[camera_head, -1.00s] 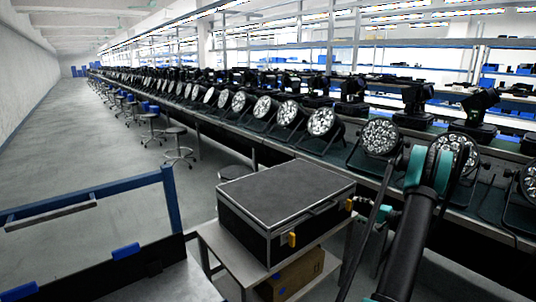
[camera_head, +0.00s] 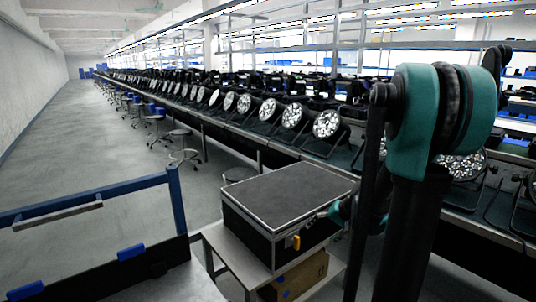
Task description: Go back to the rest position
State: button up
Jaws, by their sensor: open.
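My arm stands upright at the right of the view, black links with teal joints, and it covers part of the bench. A smaller teal part of my arm shows low beside the case. I cannot make out my gripper's fingers anywhere. Par cans (camera_head: 327,124) with round clear lenses stand in a long row on the bench (camera_head: 276,151); those farther right are partly hidden behind my arm. A black flight case (camera_head: 290,195) with metal edges sits shut on a small grey table (camera_head: 221,246).
A cardboard box (camera_head: 300,275) is under the small table. A blue-framed cart (camera_head: 175,200) stands at the left front. Stools (camera_head: 183,153) line the bench. The grey floor aisle (camera_head: 75,140) at the left is open.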

jog(key=s+f+n+h, duration=0.1)
jog(key=s+n+h, duration=0.1)
jog(key=s, duration=0.8)
jog(key=s+f+n+h, duration=0.1)
jog(key=s+f+h, duration=0.1)
jog(key=s, duration=0.8)
jog(key=shift+a+f+n+g+h, duration=0.2)
jog(key=shift+f+n+g+h, duration=0.1)
jog(key=shift+n+h, duration=0.1)
